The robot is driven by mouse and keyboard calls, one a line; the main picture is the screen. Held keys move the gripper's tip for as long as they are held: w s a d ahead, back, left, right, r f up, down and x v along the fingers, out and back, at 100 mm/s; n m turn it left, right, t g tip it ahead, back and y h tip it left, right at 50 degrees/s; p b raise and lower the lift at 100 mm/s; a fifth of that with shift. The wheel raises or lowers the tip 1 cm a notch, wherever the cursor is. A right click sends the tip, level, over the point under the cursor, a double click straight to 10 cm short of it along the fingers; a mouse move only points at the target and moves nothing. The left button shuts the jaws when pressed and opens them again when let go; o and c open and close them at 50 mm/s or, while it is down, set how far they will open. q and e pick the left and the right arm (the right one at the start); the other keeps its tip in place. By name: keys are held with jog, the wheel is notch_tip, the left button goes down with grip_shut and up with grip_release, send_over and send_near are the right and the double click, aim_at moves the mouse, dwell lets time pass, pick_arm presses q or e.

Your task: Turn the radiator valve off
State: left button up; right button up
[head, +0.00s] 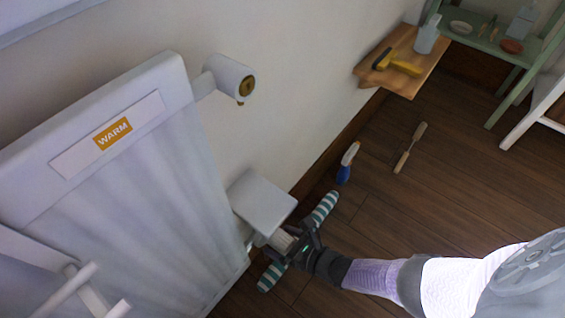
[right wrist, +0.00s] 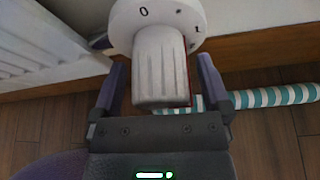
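The white radiator (head: 150,190) stands against the wall at the left, with an orange WARM label (head: 113,133). Its valve knob (right wrist: 160,66) is white and ribbed, below a white collar marked 0, a star and 1 in the right wrist view. In the head view the knob (head: 281,241) is partly hidden by my right gripper (head: 291,246) and a white block (head: 262,203) above it. In the right wrist view my right gripper (right wrist: 163,88) has a finger on each side of the knob, with a visible gap on both sides. My left gripper is not in view.
A teal-striped roll (head: 322,208) lies on the floor behind my gripper. A blue-and-white object (head: 347,163) and a wooden-handled tool (head: 410,148) lie nearby. A wooden wall shelf (head: 408,80) and green rack (head: 490,44) stand farther back.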

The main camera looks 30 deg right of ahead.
jog(key=c, duration=1.1)
jog(key=shift+c, duration=0.2)
jog(key=shift+n+h, duration=0.8)
jog(key=shift+n, duration=0.4)
jog(key=shift+n+t+h, duration=0.6)
jog(key=shift+n+h, duration=0.1)
jog(key=shift+n, duration=0.3)
jog(key=o, duration=1.2)
jog(key=shift+o, duration=0.2)
